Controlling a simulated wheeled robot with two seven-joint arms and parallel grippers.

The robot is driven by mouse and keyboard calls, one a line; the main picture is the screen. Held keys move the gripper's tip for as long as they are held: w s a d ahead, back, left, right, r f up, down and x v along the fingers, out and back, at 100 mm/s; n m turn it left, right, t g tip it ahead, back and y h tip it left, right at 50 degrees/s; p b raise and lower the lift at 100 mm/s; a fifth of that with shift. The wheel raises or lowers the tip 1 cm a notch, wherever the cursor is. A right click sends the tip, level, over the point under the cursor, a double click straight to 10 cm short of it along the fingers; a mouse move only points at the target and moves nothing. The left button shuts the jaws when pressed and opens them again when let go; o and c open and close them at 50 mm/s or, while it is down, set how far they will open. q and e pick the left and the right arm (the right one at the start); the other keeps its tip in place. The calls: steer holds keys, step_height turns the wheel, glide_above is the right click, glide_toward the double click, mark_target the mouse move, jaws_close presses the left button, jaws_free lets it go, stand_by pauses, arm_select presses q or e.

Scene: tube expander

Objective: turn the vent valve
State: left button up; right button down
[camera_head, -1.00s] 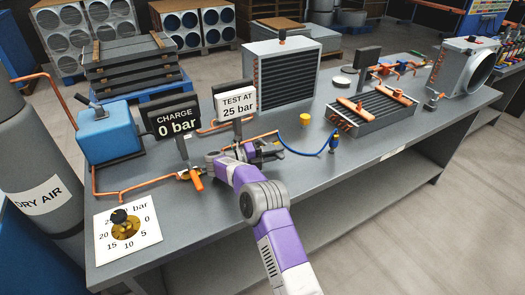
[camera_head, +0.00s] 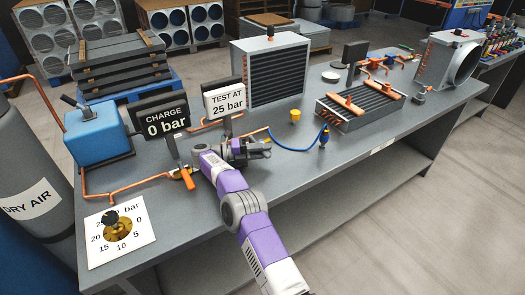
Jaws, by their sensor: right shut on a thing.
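My right gripper (camera_head: 247,150) is at the copper line on the bench, below the "TEST AT 25 bar" sign (camera_head: 225,101). Its fingers are shut on a small fitting there, which I take to be the vent valve; the fingers and wrist hide most of it, so its angle cannot be told. Just left of my wrist is another valve with an orange lever (camera_head: 188,179), apart from my fingers. The "CHARGE 0 bar" display (camera_head: 164,121) stands behind that valve. My left gripper is not in view.
A blue pump (camera_head: 98,136) and a dial card with a brass knob (camera_head: 120,257) are at left. A blue hose (camera_head: 295,149), a yellow cap (camera_head: 295,116) and a finned coil (camera_head: 360,108) are to the right. The bench front (camera_head: 330,172) is clear.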

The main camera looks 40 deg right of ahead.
steer(key=shift+s, duration=0.1)
steer(key=c, duration=1.1)
jaws_free()
steer(key=shift+o, duration=0.2)
steer(key=shift+r, duration=0.15)
